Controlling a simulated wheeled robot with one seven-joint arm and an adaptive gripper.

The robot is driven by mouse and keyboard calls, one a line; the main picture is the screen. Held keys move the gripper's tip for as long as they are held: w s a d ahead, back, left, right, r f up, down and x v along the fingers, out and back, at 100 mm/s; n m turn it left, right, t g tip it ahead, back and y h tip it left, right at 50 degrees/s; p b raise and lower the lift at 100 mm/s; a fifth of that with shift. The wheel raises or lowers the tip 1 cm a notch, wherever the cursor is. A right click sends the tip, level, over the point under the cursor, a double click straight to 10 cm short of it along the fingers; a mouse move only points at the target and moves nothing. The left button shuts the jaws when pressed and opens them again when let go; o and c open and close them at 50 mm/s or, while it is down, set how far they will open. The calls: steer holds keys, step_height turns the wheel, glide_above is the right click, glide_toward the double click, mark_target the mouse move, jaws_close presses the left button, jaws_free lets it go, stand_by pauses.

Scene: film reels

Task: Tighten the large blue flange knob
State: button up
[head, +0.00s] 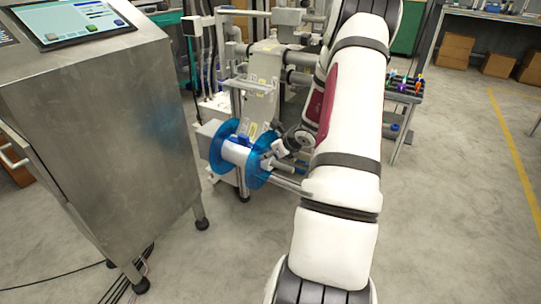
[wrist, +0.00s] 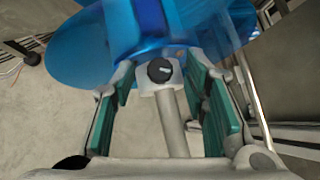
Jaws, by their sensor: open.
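The large blue flange (head: 262,158) is the near disc of a reel on a horizontal shaft in the head view, with a white roll (head: 237,152) behind it. In the wrist view the blue flange (wrist: 75,52) fills the top. A small black knob (wrist: 159,70) sits on a light grey hub below it, at the end of a grey shaft (wrist: 172,122). My gripper (wrist: 160,84) is open, with green-padded fingers on either side of the knob and shaft. I see gaps on both sides, with no clear contact. In the head view my arm partly hides the gripper.
A metal cabinet (head: 110,130) with a touchscreen (head: 78,22) stands close on the left. The reel machine (head: 262,75) stands behind the reel. A small rack (head: 405,92) with colored items is on the right. The floor (head: 450,200) at the right is clear.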

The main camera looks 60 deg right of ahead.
steer(key=shift+w, duration=0.1)
steer(key=shift+c, duration=0.5)
jaws_close()
steer(key=shift+f+b, duration=0.25)
steer(key=shift+b, duration=0.9)
steer(key=m+h+b, duration=0.1)
steer(key=b, duration=0.1)
steer(key=shift+a+r+b, duration=0.1)
steer(key=shift+b, duration=0.25)
steer(key=shift+o, duration=0.5)
jaws_free()
steer(key=n+y+p, duration=0.1)
steer(key=p, duration=0.4)
steer(key=shift+r, duration=0.25)
